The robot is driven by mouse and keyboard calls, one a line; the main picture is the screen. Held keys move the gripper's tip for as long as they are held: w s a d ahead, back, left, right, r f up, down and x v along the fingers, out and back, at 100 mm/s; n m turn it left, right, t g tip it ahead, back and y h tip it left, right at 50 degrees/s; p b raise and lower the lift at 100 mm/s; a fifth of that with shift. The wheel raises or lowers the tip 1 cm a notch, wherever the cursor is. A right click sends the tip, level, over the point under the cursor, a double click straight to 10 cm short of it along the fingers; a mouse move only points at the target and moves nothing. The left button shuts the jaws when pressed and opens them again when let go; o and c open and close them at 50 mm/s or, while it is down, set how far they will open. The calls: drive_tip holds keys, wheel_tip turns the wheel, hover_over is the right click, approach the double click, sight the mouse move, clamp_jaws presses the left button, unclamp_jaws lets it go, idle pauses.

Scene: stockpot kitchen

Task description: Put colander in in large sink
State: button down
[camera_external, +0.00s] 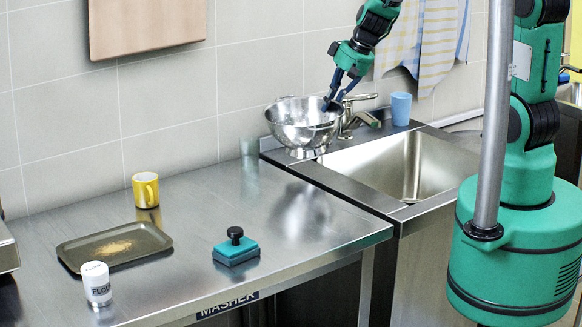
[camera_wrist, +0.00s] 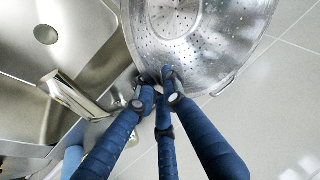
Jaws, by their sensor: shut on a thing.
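The colander (camera_external: 298,124) is a shiny metal bowl with small holes. It stands upright at the back left corner of the sink unit, by the tap. My gripper (camera_external: 332,104) is at its right rim, and its fingers are shut on that rim. In the wrist view the colander (camera_wrist: 195,40) fills the upper middle, with the fingers of my gripper (camera_wrist: 165,80) at its near edge. The large sink (camera_external: 412,165) is the empty steel basin to the right of the colander. The sink also shows at the left of the wrist view (camera_wrist: 60,40).
The tap (camera_external: 352,118) stands close beside the colander, with a blue cup (camera_external: 401,108) to its right. A yellow mug (camera_external: 146,189), a brown tray (camera_external: 115,245), a flour shaker (camera_external: 97,283) and a teal masher block (camera_external: 236,250) are on the counter. Cloths (camera_external: 425,45) hang above the sink.

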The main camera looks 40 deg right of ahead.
sight(317, 125)
drive_tip(key=shift+n+y, duration=0.4)
drive_tip(key=s+a, duration=0.2)
drive_tip(key=a, duration=0.1)
drive_tip(key=s+a, duration=0.2)
drive_tip(key=a, duration=0.1)
drive_tip(key=s+a, duration=0.2)
drive_tip(key=a, duration=0.1)
drive_tip(key=shift+s+a+r, duration=0.25)
drive_tip(key=shift+s+a, duration=0.1)
drive_tip(key=shift+n, duration=0.3)
drive_tip(key=s+a, duration=0.6)
drive_tip(key=shift+s+f+b, duration=0.1)
drive_tip(key=shift+s+b, duration=0.05)
drive_tip(key=shift+b, duration=0.25)
drive_tip(key=s+a+f, duration=0.1)
drive_tip(key=s+a, duration=0.3)
drive_tip(key=s, duration=0.3)
drive_tip(key=s+a+f+n+g+y, duration=0.1)
drive_tip(key=s+a, duration=0.3)
drive_tip(key=s, duration=0.4)
drive_tip(key=shift+s+b, duration=0.15)
drive_tip(key=shift+b, duration=0.15)
drive_tip(key=shift+a, duration=0.1)
drive_tip(key=w+a+f, duration=0.1)
drive_tip(key=w+a, duration=0.7)
drive_tip(key=w, duration=0.5)
drive_tip(key=shift+f, duration=0.15)
drive_tip(key=shift+w, duration=0.15)
